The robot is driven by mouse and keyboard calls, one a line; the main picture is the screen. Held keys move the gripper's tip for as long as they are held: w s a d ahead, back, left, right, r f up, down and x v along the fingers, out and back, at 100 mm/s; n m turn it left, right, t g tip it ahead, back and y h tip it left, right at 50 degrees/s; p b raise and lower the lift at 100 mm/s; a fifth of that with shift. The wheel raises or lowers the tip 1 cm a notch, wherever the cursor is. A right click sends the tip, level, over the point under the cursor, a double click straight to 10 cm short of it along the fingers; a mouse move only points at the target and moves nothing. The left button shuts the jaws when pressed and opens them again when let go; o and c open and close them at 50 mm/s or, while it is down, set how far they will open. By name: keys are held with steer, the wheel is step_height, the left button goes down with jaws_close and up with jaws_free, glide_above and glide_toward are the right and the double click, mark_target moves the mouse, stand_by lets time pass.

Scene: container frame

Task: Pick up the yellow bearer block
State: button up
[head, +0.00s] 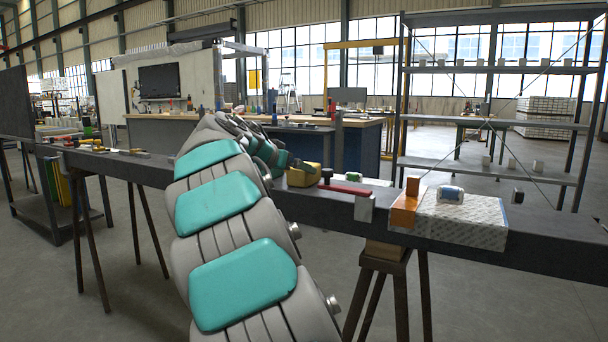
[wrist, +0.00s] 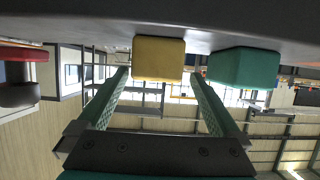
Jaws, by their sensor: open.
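The yellow bearer block (wrist: 159,58) is in the upper middle of the wrist view, which looks upside down. It sits against the dark beam surface. My gripper (wrist: 158,78) is open, with one finger on each side of the block's outline and nothing held. I cannot tell how far the fingertips are from the block. In the head view a yellow block (head: 303,176) lies on the beam just right of my gripper (head: 284,163), which is partly hidden by my arm.
A teal block (wrist: 243,68) stands close right of the yellow block in the wrist view. A red-topped item (wrist: 22,54) is at the left. On the beam (head: 330,203) are a red bar (head: 345,188), an orange block (head: 407,205) and a patterned white box (head: 460,218).

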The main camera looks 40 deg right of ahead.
steer(key=p+x, duration=0.1)
steer(key=x, duration=0.4)
steer(key=shift+s+r, duration=0.1)
steer(key=shift+s, duration=0.1)
steer(key=c, duration=1.2)
steer(key=shift+r, duration=0.1)
steer(key=shift+c, duration=0.2)
